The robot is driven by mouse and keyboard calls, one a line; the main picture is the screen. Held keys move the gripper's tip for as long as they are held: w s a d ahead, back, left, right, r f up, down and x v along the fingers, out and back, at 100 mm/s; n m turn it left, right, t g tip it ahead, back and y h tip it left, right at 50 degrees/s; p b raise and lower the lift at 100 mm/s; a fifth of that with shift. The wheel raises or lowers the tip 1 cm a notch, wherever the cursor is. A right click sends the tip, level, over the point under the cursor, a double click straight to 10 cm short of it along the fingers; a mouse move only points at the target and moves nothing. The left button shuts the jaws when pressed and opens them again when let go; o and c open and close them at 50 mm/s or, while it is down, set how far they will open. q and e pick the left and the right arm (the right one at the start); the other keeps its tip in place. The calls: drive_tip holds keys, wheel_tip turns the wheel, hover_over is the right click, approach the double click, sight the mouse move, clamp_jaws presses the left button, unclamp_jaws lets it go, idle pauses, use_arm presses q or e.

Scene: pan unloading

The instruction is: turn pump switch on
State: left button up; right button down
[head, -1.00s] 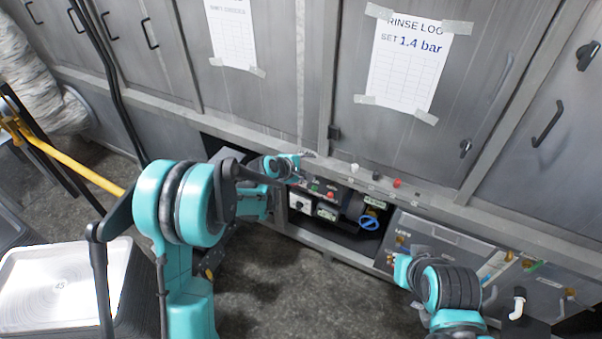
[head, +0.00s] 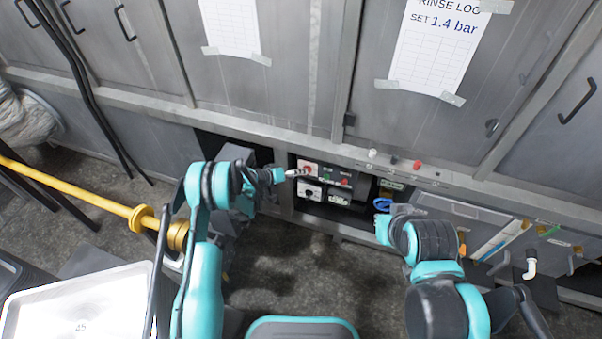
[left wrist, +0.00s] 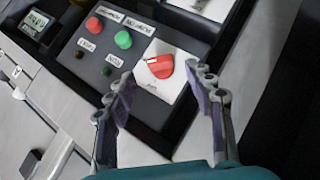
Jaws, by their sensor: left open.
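A red rotary switch on a white plate (left wrist: 160,66) sits on a dark control panel in the left wrist view. It also shows at the panel's upper left in the head view (head: 307,168). My left gripper (left wrist: 164,92) is open, with its fingertips either side of the switch's lower edge in the picture; I cannot tell whether they touch it. In the head view my left gripper (head: 294,173) is close in front of the switch. My right gripper's fingers are hidden by its own wrist, near the blue valve wheel (head: 382,204).
A green button (left wrist: 123,40) and a red button (left wrist: 94,25) sit beside the switch. A black knob on a white plate (head: 309,191) is below it. The panel lies in a low cabinet recess. A yellow pole (head: 75,189) and a pale tray (head: 75,305) are at left.

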use_arm(q)
drive_tip(key=b+x, duration=0.1)
drive_tip(key=x, duration=0.3)
drive_tip(key=shift+w+d+f, duration=0.15)
drive_tip(key=shift+f, duration=0.05)
drive_tip(key=c, duration=1.2)
drive_tip(key=shift+o, duration=0.2)
drive_tip(key=shift+o, duration=0.2)
drive_tip(key=shift+d+r+m+t+y, duration=0.1)
drive_tip(key=shift+d+m+t+y, duration=0.1)
drive_tip(key=shift+m+y, duration=0.6)
drive_tip(key=shift+d+r+m+t+y, duration=0.1)
drive_tip(key=shift+m+t+y, duration=0.2)
drive_tip(key=shift+y, duration=0.9)
drive_tip(key=shift+d+m+t+y, duration=0.15)
drive_tip(key=shift+m+y, duration=0.45)
drive_tip(key=shift+y, duration=0.4)
